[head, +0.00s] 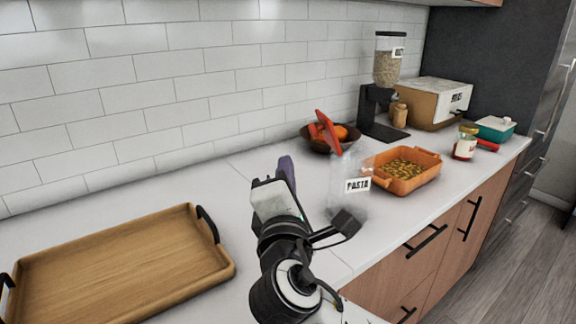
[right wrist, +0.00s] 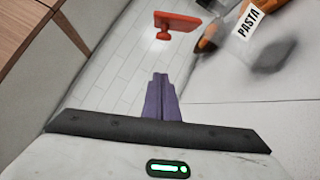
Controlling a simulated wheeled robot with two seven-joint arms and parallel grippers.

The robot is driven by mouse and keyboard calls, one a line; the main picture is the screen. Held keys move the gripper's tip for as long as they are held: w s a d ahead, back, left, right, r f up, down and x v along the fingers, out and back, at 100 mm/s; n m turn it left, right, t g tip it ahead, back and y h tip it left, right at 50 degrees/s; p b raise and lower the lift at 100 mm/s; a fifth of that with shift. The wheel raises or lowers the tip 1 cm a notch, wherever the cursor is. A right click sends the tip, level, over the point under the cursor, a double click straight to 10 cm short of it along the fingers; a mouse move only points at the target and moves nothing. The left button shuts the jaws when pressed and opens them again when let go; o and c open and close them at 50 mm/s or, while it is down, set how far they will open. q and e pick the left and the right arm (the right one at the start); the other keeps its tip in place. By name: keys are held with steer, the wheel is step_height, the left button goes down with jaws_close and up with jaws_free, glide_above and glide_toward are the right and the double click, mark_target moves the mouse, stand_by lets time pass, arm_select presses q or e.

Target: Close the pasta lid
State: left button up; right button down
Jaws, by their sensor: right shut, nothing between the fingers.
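The pasta jar is clear, with a white label reading PASTA (head: 357,184); it stands on the counter just right of my right gripper. Its red-orange lid (head: 326,133) is open, tilted up above the jar's far side. In the right wrist view the lid (right wrist: 176,24) shows ahead of the fingertips, and the PASTA label (right wrist: 246,22) is at upper right. My right gripper (head: 287,170) has its purple fingers pressed together and empty, left of the jar and apart from the lid. The fingers also show in the right wrist view (right wrist: 161,97). My left gripper is not in view.
A wooden tray (head: 120,262) lies at left. An orange baking dish (head: 425,172) of pasta stands right of the jar, and a bowl (head: 318,142) of orange fruit behind it. A cereal dispenser (head: 385,80) and small jar (head: 466,142) are farther right. Counter behind the gripper is clear.

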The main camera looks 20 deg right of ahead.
steer(key=w+d+r+p, duration=0.1)
steer(key=w+d+r, duration=0.1)
steer(key=w+d, duration=0.3)
steer(key=shift+p+x, duration=0.35)
steer(key=shift+x, duration=0.45)
steer(key=shift+w+d, duration=0.1)
steer(key=shift+w, duration=0.05)
